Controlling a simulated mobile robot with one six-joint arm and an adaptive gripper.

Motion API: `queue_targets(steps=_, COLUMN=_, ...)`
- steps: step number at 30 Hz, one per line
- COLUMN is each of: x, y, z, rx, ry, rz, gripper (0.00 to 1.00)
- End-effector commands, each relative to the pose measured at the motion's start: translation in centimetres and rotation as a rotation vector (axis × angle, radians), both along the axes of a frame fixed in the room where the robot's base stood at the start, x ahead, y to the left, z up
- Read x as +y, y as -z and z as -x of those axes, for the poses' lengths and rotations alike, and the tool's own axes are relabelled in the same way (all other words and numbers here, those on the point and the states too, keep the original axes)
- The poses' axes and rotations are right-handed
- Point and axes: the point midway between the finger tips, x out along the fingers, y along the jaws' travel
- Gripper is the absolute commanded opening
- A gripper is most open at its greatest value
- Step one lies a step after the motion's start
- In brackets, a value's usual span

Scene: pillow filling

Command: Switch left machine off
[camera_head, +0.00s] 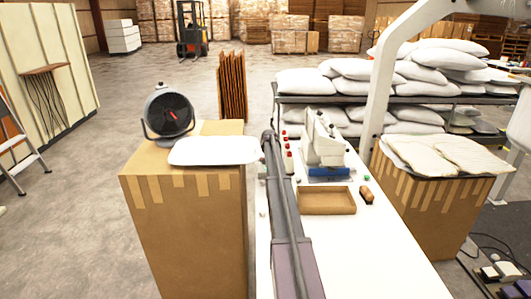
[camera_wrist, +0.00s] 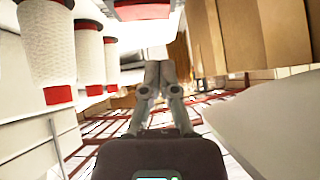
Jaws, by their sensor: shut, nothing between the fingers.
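White machine heads (camera_head: 325,145) with a blue base stand on the white table in the head view. They overlap, so I cannot tell a separate left machine or see a clear switch. A green spot (camera_head: 366,178) lies near their right side. My arm runs up the left part of the table, and its end hides what lies behind it. In the wrist view my gripper (camera_wrist: 157,68) is shut, with its fingers together and nothing between them. A red part (camera_wrist: 145,9) shows at the top edge, ahead of the fingertips and apart from them.
White cones with red bases (camera_wrist: 90,55) stand close left of my gripper. A white pillow (camera_head: 215,151) lies on a cardboard box (camera_head: 190,215) beside a fan (camera_head: 167,113). A brown tray (camera_head: 326,200) sits before the machines. The table's front (camera_head: 375,260) is clear.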

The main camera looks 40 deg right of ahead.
Motion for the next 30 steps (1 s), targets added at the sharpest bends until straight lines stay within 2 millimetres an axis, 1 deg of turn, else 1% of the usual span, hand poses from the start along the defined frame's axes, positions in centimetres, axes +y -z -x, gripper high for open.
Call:
queue_targets(steps=1, x=0.1, y=0.8, z=0.0, rx=0.000, ry=0.000, rz=0.000, gripper=0.00)
queue_targets(steps=12, x=0.4, y=3.3, z=-0.2, rx=0.000, ry=0.000, rz=0.000, gripper=0.00)
queue_targets(steps=18, x=0.4, y=3.8, z=-0.2, rx=0.000, ry=0.000, rz=0.000, gripper=0.00)
queue_targets(steps=30, x=0.5, y=3.9, z=-0.2, rx=0.000, ry=0.000, rz=0.000, gripper=0.00)
